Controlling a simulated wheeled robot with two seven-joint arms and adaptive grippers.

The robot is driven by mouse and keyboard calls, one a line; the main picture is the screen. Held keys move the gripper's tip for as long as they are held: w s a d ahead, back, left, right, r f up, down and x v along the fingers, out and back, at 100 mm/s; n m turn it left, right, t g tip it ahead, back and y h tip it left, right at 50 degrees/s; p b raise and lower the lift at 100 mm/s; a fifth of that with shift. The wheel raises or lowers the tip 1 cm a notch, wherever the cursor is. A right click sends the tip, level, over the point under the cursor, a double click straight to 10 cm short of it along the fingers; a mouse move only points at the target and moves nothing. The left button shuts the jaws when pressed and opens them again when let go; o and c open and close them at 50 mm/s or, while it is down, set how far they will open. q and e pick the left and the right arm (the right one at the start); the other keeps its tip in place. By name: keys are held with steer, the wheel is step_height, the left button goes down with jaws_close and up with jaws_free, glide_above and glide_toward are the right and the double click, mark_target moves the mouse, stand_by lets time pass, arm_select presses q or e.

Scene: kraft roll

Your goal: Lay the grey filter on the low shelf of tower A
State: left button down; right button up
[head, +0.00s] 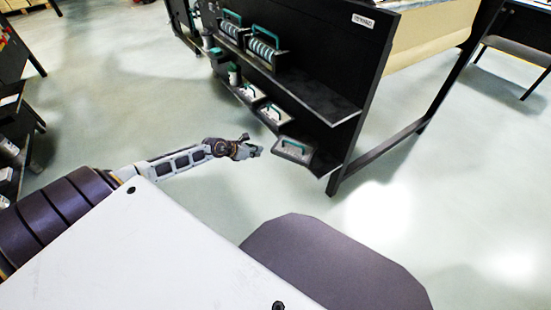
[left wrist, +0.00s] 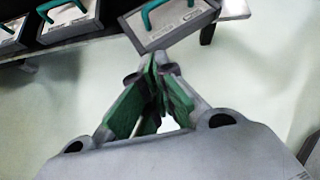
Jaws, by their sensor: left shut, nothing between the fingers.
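The grey filter (head: 294,151), a flat grey box with a teal handle, lies at the near end of the low shelf (head: 318,163) of the black tower (head: 340,60). It sits askew, its front part sticking out past the shelf edge. In the left wrist view the grey filter (left wrist: 172,27) is just beyond my fingertips, apart from them as far as I can tell. My left gripper (head: 257,151) is shut and empty, just left of the filter; its green-padded fingers (left wrist: 154,62) meet in the left wrist view. My right gripper is not in view.
Similar boxes with teal handles (head: 272,114) (head: 250,92) stand farther along the low shelf. Ribbed teal-handled items (head: 263,47) are on the shelf above. The floor (head: 130,110) left of the tower is clear. Dark shelving (head: 12,125) stands at far left.

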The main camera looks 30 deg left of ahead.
arm_select(q)
steer(key=shift+s+d+f+m+g, duration=0.25)
steer(key=shift+s+f+m+g, duration=0.55)
steer(key=shift+s+f+m, duration=0.2)
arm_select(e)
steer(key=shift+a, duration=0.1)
arm_select(q)
steer(key=shift+w, duration=0.1)
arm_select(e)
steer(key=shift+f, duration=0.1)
arm_select(q)
steer(key=w+d+r+b+x, duration=0.1)
steer(key=w+r+b+x, duration=0.1)
steer(key=b+x, duration=0.5)
steer(key=shift+x, duration=2.75)
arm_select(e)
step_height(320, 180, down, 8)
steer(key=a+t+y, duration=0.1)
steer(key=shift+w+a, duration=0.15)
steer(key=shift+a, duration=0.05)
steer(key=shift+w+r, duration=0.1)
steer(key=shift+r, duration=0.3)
